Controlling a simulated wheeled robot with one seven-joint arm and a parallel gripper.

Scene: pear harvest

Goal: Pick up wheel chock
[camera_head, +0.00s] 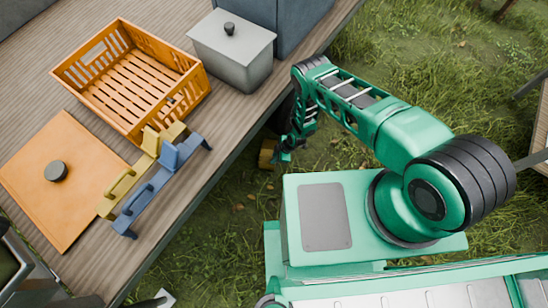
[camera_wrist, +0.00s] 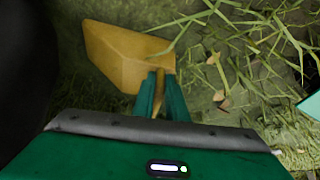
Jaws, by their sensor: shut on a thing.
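The wheel chock (camera_wrist: 117,55) is a yellow-orange wedge on the ground in the wrist view. A narrow part of it stands between my two green fingertips. My gripper (camera_wrist: 157,84) is shut on this part. In the head view the chock (camera_head: 267,154) shows small at ground level beside the wooden deck's edge. My gripper (camera_head: 285,150) is at its right side there, partly hidden by its own links. I cannot tell whether the chock is clear of the ground.
A dark rounded shape (camera_wrist: 18,75), perhaps a wheel, stands left of the chock. The wooden deck (camera_head: 225,132) overhangs close to my arm. It carries an orange crate (camera_head: 188,98), a grey lidded box (camera_head: 240,60) and an orange lid (camera_head: 50,200). Grass lies right of the deck.

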